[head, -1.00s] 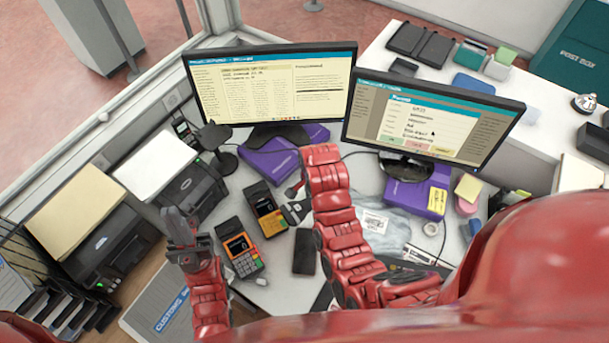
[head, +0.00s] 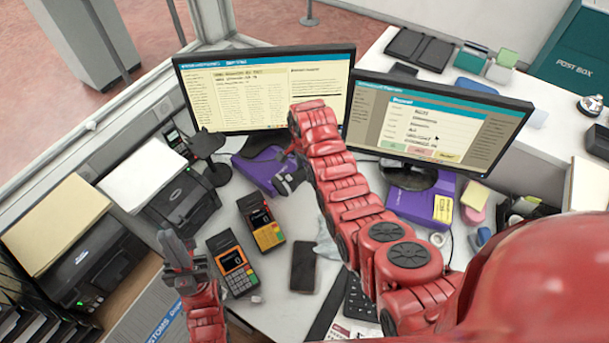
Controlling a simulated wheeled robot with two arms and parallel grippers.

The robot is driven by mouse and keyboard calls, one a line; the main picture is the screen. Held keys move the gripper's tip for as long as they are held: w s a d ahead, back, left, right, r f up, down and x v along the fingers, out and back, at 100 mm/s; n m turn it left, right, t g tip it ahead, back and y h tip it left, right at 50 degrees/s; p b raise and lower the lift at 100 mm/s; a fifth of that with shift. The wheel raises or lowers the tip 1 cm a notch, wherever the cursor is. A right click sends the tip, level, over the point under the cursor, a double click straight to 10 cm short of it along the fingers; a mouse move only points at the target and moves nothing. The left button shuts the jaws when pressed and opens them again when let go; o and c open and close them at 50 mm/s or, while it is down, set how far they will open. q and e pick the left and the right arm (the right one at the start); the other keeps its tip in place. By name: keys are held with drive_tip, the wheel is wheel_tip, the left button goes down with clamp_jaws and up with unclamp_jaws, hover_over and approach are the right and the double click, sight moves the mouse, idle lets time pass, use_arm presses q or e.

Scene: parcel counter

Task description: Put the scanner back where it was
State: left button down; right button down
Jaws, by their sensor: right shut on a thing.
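My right gripper (head: 287,178) is over the middle of the counter, in front of the left monitor and above a purple box. It is shut on a small dark thing, most likely the scanner, which the jaws and wrist largely hide. A black stand (head: 213,172) with a round foot and a dark holder on top stands to the left of it, apart from the gripper. My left gripper (head: 175,240) is lower left, beside the card terminal, with its fingers pointing up. It looks open and empty.
Two card terminals (head: 232,265) (head: 261,222) and a dark phone (head: 304,267) lie on the counter. Two printers (head: 180,205) (head: 90,265) stand at the left. The left monitor (head: 262,90) and right monitor (head: 430,125) stand behind. A purple box (head: 255,172) lies below my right gripper.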

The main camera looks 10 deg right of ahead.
sight(304, 176)
drive_tip(key=shift+f+p, duration=0.45)
drive_tip(key=shift+p, duration=0.05)
drive_tip(key=shift+f, duration=1.25)
drive_tip(key=shift+w, duration=0.1)
drive_tip(key=shift+f, duration=0.1)
drive_tip(key=shift+f+b, duration=0.4)
drive_tip(key=shift+f, duration=0.2)
drive_tip(key=shift+c, duration=1.4)
unclamp_jaws()
